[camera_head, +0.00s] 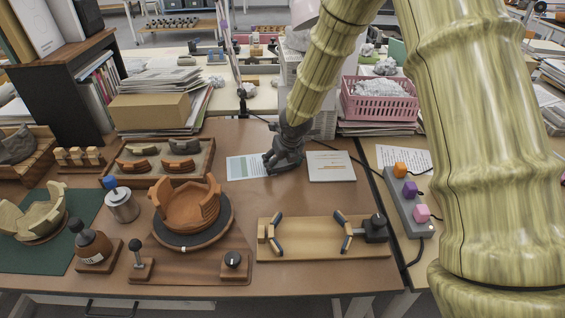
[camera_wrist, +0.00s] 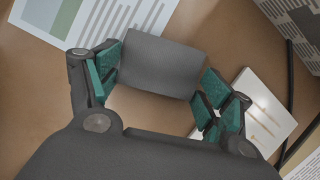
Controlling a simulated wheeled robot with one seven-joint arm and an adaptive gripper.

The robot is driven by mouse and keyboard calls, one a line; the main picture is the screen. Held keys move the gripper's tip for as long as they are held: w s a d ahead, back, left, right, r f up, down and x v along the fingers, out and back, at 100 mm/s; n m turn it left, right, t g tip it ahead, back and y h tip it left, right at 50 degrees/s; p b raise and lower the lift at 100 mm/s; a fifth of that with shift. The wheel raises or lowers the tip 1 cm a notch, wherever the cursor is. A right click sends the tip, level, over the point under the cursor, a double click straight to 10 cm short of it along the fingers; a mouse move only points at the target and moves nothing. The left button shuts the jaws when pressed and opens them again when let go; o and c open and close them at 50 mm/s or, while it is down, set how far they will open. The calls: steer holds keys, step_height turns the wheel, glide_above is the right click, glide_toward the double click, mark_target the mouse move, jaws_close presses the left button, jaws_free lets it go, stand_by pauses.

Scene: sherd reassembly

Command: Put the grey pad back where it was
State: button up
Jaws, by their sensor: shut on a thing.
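The grey pad (camera_wrist: 160,65) is a plain dark grey block. In the wrist view it sits between the green-faced fingers of my gripper (camera_wrist: 158,80), which is shut on it. In the head view my gripper (camera_head: 283,162) is over the back middle of the desk, between a printed sheet (camera_head: 243,167) and a pale booklet (camera_head: 331,167). The pad cannot be told apart from the dark gripper there. Whether the pad touches the desk is unclear.
A wooden clamp board (camera_head: 300,250) lies in front. A reddish pot on a turntable (camera_head: 188,238) stands left of it, with a sherd tray (camera_head: 195,150) behind. A power strip (camera_head: 405,205) is on the right. Bare desk (camera_head: 290,200) lies in front of my gripper.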

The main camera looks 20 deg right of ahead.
steer(key=shift+f, duration=0.2)
steer(key=o, duration=1)
steer(key=shift+c, duration=0.2)
steer(key=p+v, duration=0.1)
steer(key=v, duration=1.1)
steer(key=shift+r, duration=0.2)
